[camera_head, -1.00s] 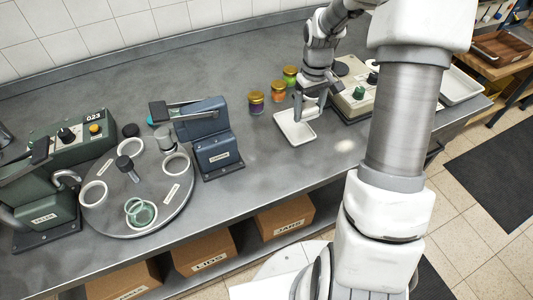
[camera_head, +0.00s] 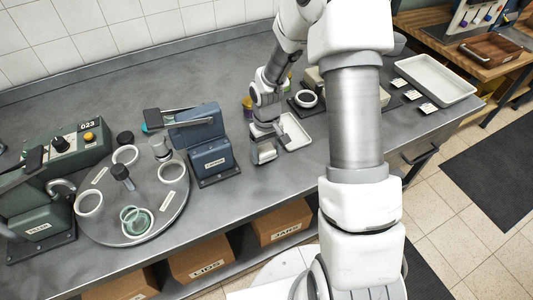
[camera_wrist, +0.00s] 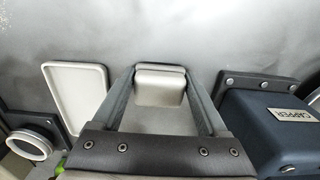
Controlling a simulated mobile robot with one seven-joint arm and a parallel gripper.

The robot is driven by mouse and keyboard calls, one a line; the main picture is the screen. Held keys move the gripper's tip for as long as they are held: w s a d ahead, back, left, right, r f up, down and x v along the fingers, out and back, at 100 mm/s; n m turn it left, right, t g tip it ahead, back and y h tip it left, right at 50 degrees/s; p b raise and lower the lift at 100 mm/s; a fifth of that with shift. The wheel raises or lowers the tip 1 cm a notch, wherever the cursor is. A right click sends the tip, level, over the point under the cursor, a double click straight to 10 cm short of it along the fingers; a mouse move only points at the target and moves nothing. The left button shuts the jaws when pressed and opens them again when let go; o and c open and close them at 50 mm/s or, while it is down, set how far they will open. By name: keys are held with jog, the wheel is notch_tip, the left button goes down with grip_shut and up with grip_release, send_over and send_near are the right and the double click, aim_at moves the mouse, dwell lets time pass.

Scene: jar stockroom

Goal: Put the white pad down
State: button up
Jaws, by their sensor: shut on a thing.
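My gripper (camera_head: 263,148) is low over the steel bench, between the blue capper and a small white tray. In the wrist view, my gripper (camera_wrist: 160,100) has its two fingers on either side of a pale, rounded block, which I take to be the white pad (camera_wrist: 160,84). It also shows at the fingertips in the head view (camera_head: 266,154). I cannot tell whether the pad touches the bench. The small white tray (camera_head: 303,139) lies right of my gripper and shows to the left in the wrist view (camera_wrist: 102,78).
The blue capper (camera_head: 211,157) stands close on the left, with a grey turntable (camera_head: 118,205) of rings and a green filler (camera_head: 45,222) beyond. A dark base with a white ring (camera_head: 305,99) stands behind the tray. Bare bench lies in front of and behind my gripper.

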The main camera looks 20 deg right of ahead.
jog(key=shift+f, duration=0.45)
jog(key=shift+f+b, duration=0.3)
jog(key=shift+f, duration=0.05)
jog(key=o, duration=1.3)
jog(key=shift+o, duration=0.2)
jog(key=shift+s, duration=0.1)
jog(key=shift+a+f, duration=0.1)
